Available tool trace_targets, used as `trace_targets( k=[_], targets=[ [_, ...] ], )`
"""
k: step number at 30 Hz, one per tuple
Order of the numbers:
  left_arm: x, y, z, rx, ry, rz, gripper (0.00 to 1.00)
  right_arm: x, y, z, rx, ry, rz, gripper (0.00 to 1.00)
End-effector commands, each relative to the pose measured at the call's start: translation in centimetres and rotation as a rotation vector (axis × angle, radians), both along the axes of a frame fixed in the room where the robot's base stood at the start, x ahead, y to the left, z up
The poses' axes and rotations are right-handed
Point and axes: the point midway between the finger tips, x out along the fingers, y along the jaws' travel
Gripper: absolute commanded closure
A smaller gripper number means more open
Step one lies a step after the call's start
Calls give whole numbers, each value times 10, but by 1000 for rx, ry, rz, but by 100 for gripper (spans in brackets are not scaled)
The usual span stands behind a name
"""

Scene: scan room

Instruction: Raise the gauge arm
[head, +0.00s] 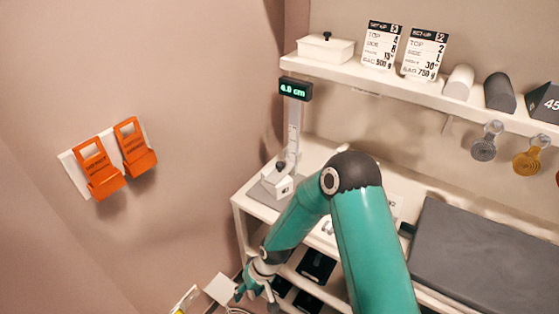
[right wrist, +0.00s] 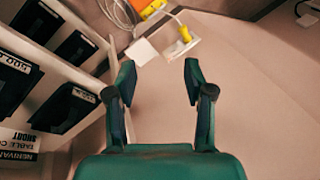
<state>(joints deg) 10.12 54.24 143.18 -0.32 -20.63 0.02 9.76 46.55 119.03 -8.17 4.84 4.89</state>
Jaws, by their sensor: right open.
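The gauge stands at the left end of the counter: a grey column (head: 294,130) with a dark display (head: 295,89) on top, green digits that seem to read 4.0 cm or 6.0 cm. The gauge arm seems to be the white block with a dark knob (head: 279,180), low at the column's foot over the grey base. My right gripper (head: 257,290) is below and left of the counter, apart from the gauge. In the right wrist view its fingers (right wrist: 158,82) are spread and empty, and the gauge does not show there. My left gripper is not in view.
Shelves with black boxes (right wrist: 74,108) lie beside my right gripper. A white wall plate with a yellow plug (right wrist: 183,36) is ahead of it. My green forearm crosses in front of the counter. Orange holders (head: 97,171) hang on the left wall.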

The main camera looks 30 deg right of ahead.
Motion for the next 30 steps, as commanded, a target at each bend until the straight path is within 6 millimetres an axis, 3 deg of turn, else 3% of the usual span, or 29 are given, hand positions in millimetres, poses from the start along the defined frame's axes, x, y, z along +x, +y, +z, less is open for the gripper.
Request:
trace_targets(
  k=[1, 3, 6, 9, 12, 15, 18, 21, 26, 30],
  targets=[
    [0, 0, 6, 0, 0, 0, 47, 42, -20, 33, -28, -48, -9, 47],
    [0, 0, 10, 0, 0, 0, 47, 84, -49, 76, -77, -81, -22, 47],
    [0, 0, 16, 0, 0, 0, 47, 131, -96, 148, -163, -121, -60, 47],
    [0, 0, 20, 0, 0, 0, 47, 156, -142, 222, -245, -150, -124, 47],
    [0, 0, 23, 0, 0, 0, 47, 163, -179, 285, -310, -167, -195, 47],
    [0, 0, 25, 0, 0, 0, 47, 161, -205, 330, -353, -175, -256, 47],
    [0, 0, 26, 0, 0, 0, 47, 157, -219, 354, -375, -176, -293, 47],
    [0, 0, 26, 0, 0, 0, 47, 156, -225, 360, -384, -175, -309, 47],
    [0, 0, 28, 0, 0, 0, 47, 161, -228, 344, -385, -171, -309, 47],
    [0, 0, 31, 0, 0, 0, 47, 170, -231, 321, -384, -169, -308, 47]
  ],
)
